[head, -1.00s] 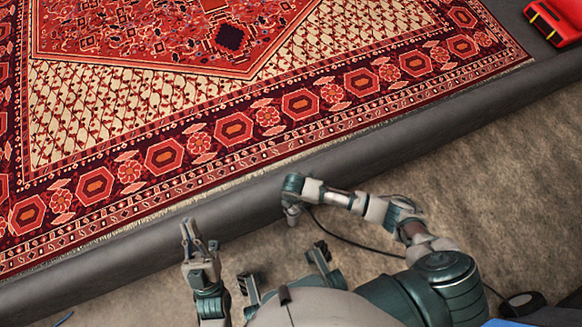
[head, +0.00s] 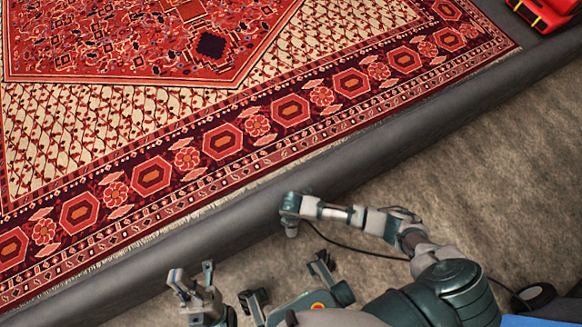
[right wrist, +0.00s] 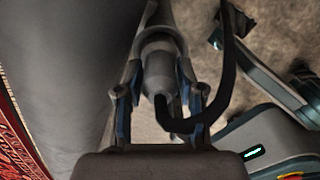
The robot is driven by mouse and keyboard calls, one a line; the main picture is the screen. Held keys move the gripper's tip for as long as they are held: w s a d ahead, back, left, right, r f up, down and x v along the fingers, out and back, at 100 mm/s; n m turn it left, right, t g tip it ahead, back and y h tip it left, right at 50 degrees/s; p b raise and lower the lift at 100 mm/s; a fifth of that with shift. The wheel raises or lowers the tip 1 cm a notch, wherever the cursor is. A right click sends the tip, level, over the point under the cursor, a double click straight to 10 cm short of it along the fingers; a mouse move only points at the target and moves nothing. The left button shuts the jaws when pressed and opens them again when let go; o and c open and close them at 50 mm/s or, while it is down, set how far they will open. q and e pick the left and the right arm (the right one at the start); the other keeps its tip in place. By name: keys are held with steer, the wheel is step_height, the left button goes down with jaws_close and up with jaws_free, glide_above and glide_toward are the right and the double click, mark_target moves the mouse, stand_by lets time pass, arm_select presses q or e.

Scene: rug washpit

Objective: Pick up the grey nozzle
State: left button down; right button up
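The grey nozzle (right wrist: 160,70) is a rounded cylinder in the right wrist view, with a black hose leaving its near end. My right gripper (right wrist: 160,85) has a finger against each side of it and looks closed on it. In the head view my right gripper (head: 290,212) is beside the dark rolled edge, over the brown floor; the nozzle is small and hard to make out there. My left gripper (head: 192,272) is at the lower left of the head view, fingers apart and empty.
A patterned red rug (head: 150,175) lies beyond the thick dark edge (head: 400,140). The black hose (head: 345,240) trails right across the brown floor (head: 500,180) near my right arm. A red object (head: 545,12) stands at the top right.

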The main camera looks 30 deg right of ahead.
jaws_close()
